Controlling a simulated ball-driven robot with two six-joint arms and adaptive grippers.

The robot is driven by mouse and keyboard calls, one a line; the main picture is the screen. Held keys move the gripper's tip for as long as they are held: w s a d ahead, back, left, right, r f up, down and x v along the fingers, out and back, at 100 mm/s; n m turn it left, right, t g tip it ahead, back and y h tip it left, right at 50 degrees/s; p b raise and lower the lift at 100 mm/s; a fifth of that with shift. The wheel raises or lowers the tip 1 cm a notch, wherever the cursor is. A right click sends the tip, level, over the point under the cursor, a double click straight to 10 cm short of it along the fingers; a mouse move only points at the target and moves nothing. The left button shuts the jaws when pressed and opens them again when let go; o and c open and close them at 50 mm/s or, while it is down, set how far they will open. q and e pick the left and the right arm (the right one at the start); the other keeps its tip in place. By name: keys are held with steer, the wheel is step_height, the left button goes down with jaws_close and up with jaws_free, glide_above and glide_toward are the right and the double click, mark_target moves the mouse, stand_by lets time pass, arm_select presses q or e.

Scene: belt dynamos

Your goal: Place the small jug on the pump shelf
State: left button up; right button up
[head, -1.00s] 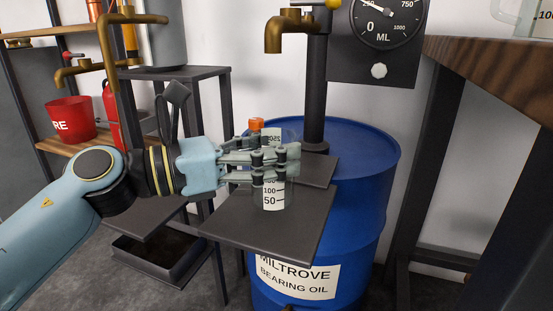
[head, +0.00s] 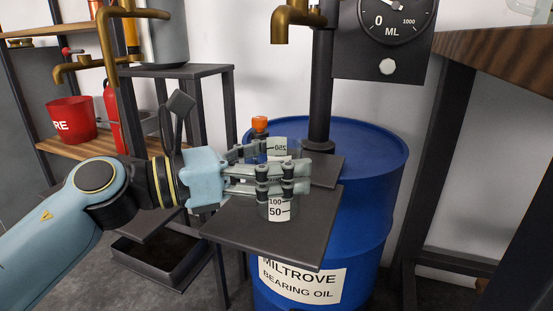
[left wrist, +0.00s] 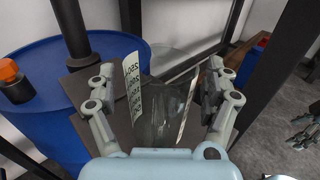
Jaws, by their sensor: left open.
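The small jug (head: 277,210) is clear, with white scale labels reading 50 and 100. It stands upright on the dark pump shelf (head: 270,237) in front of the blue drum. My left gripper (head: 280,178) comes in from the left with its fingers around the jug's upper part. In the left wrist view the jug (left wrist: 160,105) sits between the two spread fingers of the left gripper (left wrist: 160,95), which is open. The fingers hide part of the jug in the head view. A grey jointed part at the right edge of the left wrist view looks like my right gripper (left wrist: 304,132); its fingers are unclear.
A blue oil drum (head: 372,165) carries a black pump column (head: 321,90) behind the shelf. A brass spout (head: 292,20) hangs above, beside a gauge (head: 385,35). An orange-capped item (head: 260,125) stands behind the gripper. A wooden bench (head: 480,60) is at right.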

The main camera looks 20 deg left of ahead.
arm_select(q)
steer(key=shift+r, duration=0.1)
steer(key=shift+s+a, duration=0.1)
steer(key=p+v, duration=0.2)
steer(key=v, duration=0.6)
steer(key=shift+s+a+r, duration=0.15)
steer(key=shift+s, duration=0.05)
steer(key=shift+s+a, duration=0.25)
steer(key=shift+p+v, duration=1.05)
steer(key=shift+p, duration=0.2)
steer(key=shift+s+a, duration=0.1)
steer(key=shift+a, duration=0.1)
arm_select(e)
steer(key=s+d+f+g, duration=0.1)
steer(key=s+d+f, duration=0.1)
steer(key=s+f, duration=0.2)
steer(key=shift+s+d+f+g+h, duration=0.2)
steer(key=shift+f+g+h, duration=0.15)
steer(key=shift+f, duration=0.45)
steer(key=shift+w, duration=0.1)
